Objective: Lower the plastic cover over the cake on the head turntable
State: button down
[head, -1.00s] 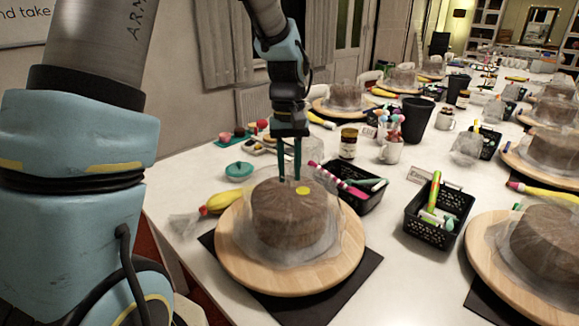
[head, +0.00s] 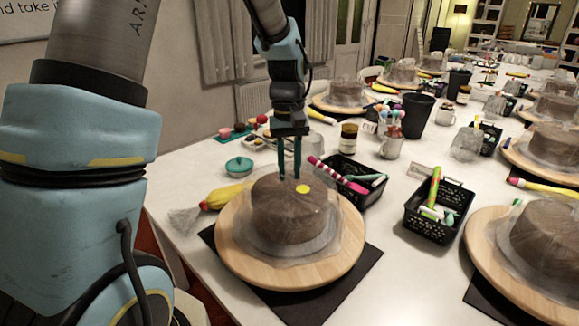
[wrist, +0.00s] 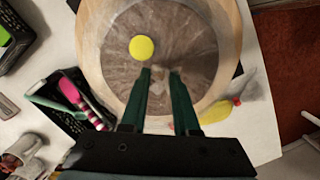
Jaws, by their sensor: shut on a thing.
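The brown round cake (head: 280,215) sits on the nearest wooden turntable (head: 240,268), with a yellow disc (head: 303,189) on top. The clear plastic cover (head: 325,240) lies around the cake, its crinkled skirt spreading onto the board. My gripper (head: 290,177) points straight down at the middle of the cake top, its green fingers close together. In the wrist view my gripper (wrist: 160,72) reaches the cake top beside the yellow disc (wrist: 141,48), pinching a small bit of the thin cover. The exact grip on the film is hard to see.
A black basket of tools (head: 350,180) stands close behind the turntable. A yellow piping bag (head: 225,196) lies at its left, near a teal lidded bowl (head: 239,167). Another covered cake (head: 545,235) stands at the right. A second black basket (head: 437,222) stands between.

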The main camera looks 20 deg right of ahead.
jog(key=c, duration=0.6)
grip_release()
jog(key=shift+r, duration=0.15)
notch_tip(320, 180, up, 7)
jog(key=p, duration=0.6)
jog(key=s+a+t, duration=0.1)
jog(key=a, duration=0.7)
jog(key=s+a+t, duration=0.1)
jog(key=a, duration=0.8)
jog(key=s+a+t, duration=0.1)
jog(key=s+a, duration=0.1)
jog(key=a, duration=0.6)
jog(key=shift+a+n, duration=0.3)
jog(key=shift+n, duration=0.1)
